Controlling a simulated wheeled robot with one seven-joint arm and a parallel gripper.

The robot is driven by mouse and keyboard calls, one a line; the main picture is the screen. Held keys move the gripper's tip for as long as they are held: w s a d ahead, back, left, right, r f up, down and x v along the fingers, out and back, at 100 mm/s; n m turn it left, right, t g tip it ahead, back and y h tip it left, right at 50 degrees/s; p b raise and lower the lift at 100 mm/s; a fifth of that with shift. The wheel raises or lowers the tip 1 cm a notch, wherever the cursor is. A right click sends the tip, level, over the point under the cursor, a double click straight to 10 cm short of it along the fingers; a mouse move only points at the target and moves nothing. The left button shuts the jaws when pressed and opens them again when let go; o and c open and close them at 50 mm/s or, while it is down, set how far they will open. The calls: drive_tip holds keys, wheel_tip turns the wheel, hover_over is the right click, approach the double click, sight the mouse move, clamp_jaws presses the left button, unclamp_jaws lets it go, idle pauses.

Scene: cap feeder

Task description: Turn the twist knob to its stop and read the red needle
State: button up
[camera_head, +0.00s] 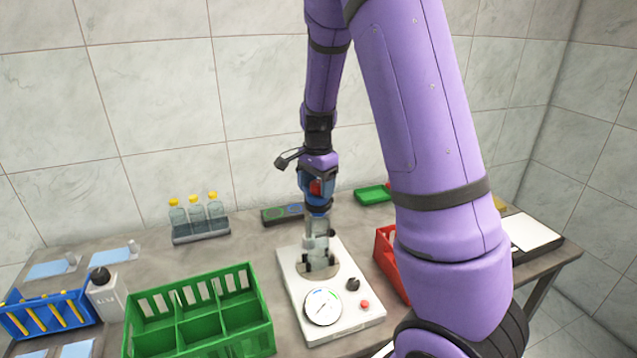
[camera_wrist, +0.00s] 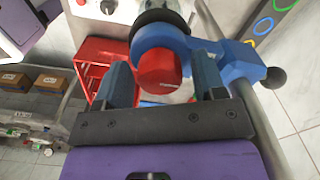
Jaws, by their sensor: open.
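A white instrument unit (camera_head: 345,326) carries a round dial (camera_head: 322,307), a small black knob (camera_head: 352,284) and a red button (camera_head: 365,305). The dial's needle is too small to read. At its rear, a clear grey upright piece stands under a blue part with a red cylinder. My gripper (camera_wrist: 161,66) is open, its two fingers on either side of the red cylinder (camera_wrist: 158,72) in the wrist view; I cannot tell whether they touch it. A blue arm with a black ball end (camera_wrist: 272,78) extends right. I cannot tell which part is the twist knob.
A green divided crate (camera_head: 198,345) stands left of the unit and a red bin (camera_head: 388,262) right of it. Bottles with yellow caps stand in a grey rack (camera_head: 201,236) at the back left. A blue rack (camera_head: 45,318) and white bottle (camera_head: 107,300) are far left.

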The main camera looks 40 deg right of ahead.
drive_tip(key=c, duration=0.8)
drive_tip(key=m, duration=0.4)
drive_tip(key=shift+m, duration=0.3)
drive_tip(key=m, duration=0.5)
drive_tip(key=o, duration=0.8)
